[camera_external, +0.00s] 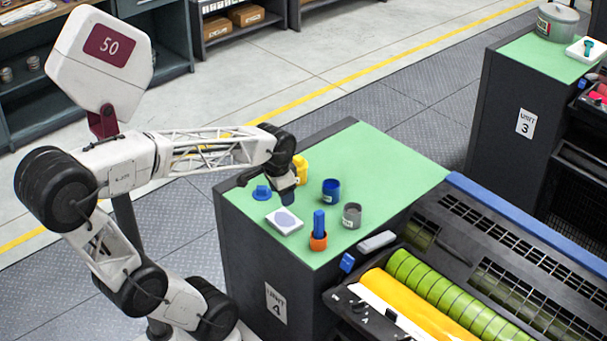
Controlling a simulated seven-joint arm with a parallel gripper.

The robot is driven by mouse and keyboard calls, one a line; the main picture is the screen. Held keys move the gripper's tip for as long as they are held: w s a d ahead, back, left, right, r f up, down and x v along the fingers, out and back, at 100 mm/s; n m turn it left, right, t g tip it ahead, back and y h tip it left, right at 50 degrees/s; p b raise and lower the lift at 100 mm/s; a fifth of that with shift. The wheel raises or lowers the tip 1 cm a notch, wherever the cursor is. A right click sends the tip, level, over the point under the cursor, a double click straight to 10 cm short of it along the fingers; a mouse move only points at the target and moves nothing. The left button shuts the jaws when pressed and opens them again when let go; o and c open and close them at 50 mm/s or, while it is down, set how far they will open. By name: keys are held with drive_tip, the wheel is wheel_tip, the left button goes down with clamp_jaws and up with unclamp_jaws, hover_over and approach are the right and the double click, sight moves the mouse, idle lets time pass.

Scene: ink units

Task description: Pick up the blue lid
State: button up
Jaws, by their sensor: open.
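A blue lid (262,192) with a raised knob lies on the green top (395,178) of unit 4, near its left edge. My gripper (287,197) is just right of the lid, above the green top, pointing down. It is open, and I see nothing held in it. The fingers are small and dark, so the gap between them is hard to make out. The gripper appears apart from the lid. A blue jar (331,191) stands upright to the right of my gripper.
A white pad (299,225) with a grey-blue disc lies in front of my gripper. A yellow jar (301,165) is partly hidden behind it. A grey jar (352,217) and an orange cup (318,242) holding a blue piece (319,221) stand to the right. The back right is clear.

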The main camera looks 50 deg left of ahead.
drive_tip(key=w+a+f+m+g, duration=0.1)
drive_tip(key=w+a+m, duration=0.25)
drive_tip(key=a, duration=0.45)
drive_tip(key=m+g, duration=0.1)
drive_tip(key=m, duration=0.2)
hover_over(262, 187)
drive_tip(key=shift+f, duration=0.9)
drive_tip(key=shift+f, duration=0.1)
drive_tip(key=shift+f, duration=1.2)
drive_tip(key=shift+f, duration=0.15)
drive_tip(key=shift+s+f, duration=0.1)
drive_tip(key=shift+f, duration=2.35)
